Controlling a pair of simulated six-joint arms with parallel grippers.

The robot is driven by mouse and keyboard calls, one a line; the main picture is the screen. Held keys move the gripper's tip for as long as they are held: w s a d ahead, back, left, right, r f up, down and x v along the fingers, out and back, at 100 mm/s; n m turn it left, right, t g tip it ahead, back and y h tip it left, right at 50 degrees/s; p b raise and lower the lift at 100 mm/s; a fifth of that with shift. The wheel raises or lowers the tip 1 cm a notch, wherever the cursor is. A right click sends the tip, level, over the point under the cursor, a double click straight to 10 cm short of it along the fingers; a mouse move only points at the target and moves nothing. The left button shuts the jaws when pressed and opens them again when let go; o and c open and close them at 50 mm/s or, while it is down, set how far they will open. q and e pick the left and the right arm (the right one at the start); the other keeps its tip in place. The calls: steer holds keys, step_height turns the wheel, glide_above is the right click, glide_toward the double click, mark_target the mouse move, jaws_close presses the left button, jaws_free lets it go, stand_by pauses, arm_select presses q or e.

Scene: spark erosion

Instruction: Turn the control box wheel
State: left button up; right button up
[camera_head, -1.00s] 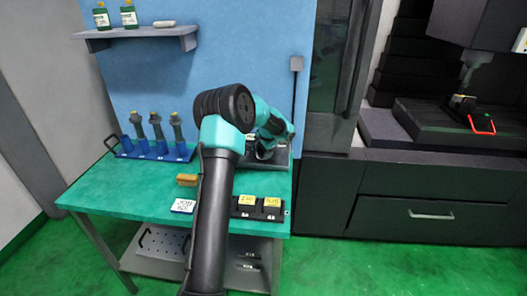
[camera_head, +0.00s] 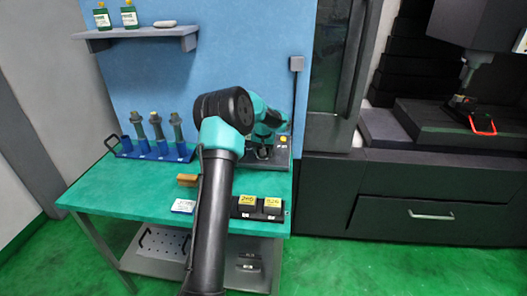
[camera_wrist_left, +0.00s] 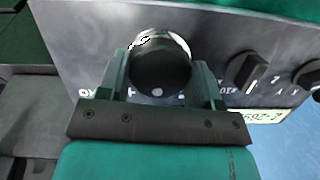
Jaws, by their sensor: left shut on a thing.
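The control box (camera_head: 281,160) stands at the right back of the green table, partly hidden behind my left arm. In the left wrist view its grey panel (camera_wrist_left: 85,45) fills the top. The wheel (camera_wrist_left: 160,75), round and dark with a shiny rim, sits between the two teal fingers of my left gripper (camera_wrist_left: 163,72), which is shut on it. In the head view the arm hides most of the grip. Dark knobs (camera_wrist_left: 245,72) and a pale number display (camera_wrist_left: 264,117) lie to the right of the wheel. My right gripper is not in view.
A blue rack (camera_head: 150,151) with several holders stands at the table's left. A brown block (camera_head: 187,180), a white card (camera_head: 183,206) and a dark tray with yellow-labelled pieces (camera_head: 258,206) lie near the front. The machine (camera_head: 484,60), with a red handle (camera_head: 482,127) below its head, is at right.

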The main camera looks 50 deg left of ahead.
arm_select(q)
steer(key=n+t+h, duration=0.1)
steer(key=n, duration=0.5)
steer(key=shift+s+f, duration=0.1)
steer(key=n+t, duration=0.1)
steer(key=n, duration=0.4)
steer(key=shift+n, duration=0.3)
steer(key=o, duration=0.9)
steer(key=v, duration=1.7)
steer(key=shift+s+a, duration=0.25)
steer(key=shift+s, duration=0.1)
